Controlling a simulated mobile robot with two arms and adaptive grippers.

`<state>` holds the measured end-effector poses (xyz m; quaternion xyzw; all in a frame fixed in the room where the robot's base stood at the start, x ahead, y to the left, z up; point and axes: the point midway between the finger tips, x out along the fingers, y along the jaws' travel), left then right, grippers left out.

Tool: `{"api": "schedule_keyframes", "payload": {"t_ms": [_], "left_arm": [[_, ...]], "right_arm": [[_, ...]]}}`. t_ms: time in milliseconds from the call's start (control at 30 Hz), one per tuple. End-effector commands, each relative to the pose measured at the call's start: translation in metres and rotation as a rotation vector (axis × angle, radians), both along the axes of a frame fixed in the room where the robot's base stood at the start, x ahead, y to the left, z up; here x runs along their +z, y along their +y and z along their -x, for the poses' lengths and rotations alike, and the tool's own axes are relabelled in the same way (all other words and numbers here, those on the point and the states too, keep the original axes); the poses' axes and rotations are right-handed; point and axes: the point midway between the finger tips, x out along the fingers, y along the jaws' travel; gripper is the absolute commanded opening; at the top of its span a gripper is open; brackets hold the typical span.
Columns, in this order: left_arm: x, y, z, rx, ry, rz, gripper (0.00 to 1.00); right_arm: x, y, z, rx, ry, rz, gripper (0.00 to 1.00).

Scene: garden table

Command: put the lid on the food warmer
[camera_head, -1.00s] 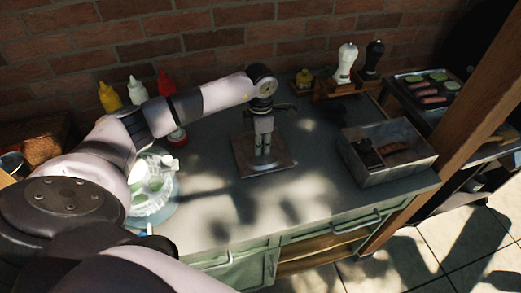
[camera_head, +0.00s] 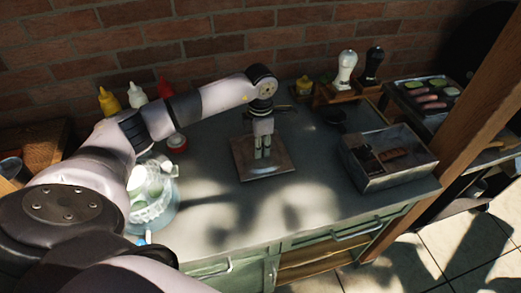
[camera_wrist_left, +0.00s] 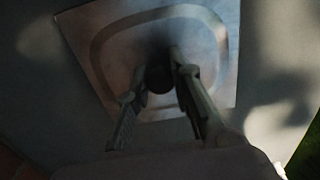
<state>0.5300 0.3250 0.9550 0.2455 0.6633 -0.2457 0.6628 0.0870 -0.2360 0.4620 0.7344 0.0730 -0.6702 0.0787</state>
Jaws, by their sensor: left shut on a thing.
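The lid (camera_head: 281,172) is a square metal plate with a raised rounded border and a dark knob. It is at the middle of the counter in the head view and fills the upper part of the left wrist view (camera_wrist_left: 218,35). My left gripper (camera_head: 263,156) points down over its centre, shut on the knob (camera_wrist_left: 159,78). I cannot tell whether the lid touches the counter. The food warmer (camera_head: 392,176) is an open grey metal box to the right of the lid, with dark and brown food inside. My right gripper is not in view.
Sauce bottles (camera_head: 109,101) stand at the back left, near a clear glass dish (camera_head: 150,212) partly behind my arm. Two mills (camera_head: 346,70) stand in a wooden rack at the back. A wooden post (camera_head: 460,130) rises right of the warmer. The front counter is clear.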

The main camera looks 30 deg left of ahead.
Motion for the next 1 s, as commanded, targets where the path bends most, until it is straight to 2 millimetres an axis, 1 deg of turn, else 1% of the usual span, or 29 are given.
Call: {"api": "schedule_keyframes", "payload": {"t_ms": [167,267,400,500,600,700,800,1000], "left_arm": [[0.034,0.000,-0.002,0.000,-0.009,0.001,0.00],[0.063,0.000,-0.003,0.000,-0.011,0.001,0.00],[0.107,0.000,-0.002,-0.001,-0.011,0.000,0.00],[0.135,0.000,-0.001,0.000,-0.009,0.000,0.00],[0.159,0.000,-0.001,0.001,-0.008,0.000,0.00],[0.174,0.000,-0.001,0.000,-0.005,-0.001,0.00],[0.181,0.000,0.000,0.000,-0.003,-0.001,0.00],[0.187,0.000,0.000,0.001,-0.001,0.001,0.00]], "right_arm": [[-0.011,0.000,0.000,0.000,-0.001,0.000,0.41],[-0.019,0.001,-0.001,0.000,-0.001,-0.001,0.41],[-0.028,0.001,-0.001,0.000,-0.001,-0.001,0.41],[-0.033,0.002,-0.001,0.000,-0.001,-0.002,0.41],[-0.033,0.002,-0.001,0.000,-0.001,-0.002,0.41],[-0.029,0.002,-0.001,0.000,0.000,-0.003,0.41],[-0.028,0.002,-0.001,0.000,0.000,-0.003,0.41],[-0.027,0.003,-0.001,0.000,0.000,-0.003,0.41]]}}
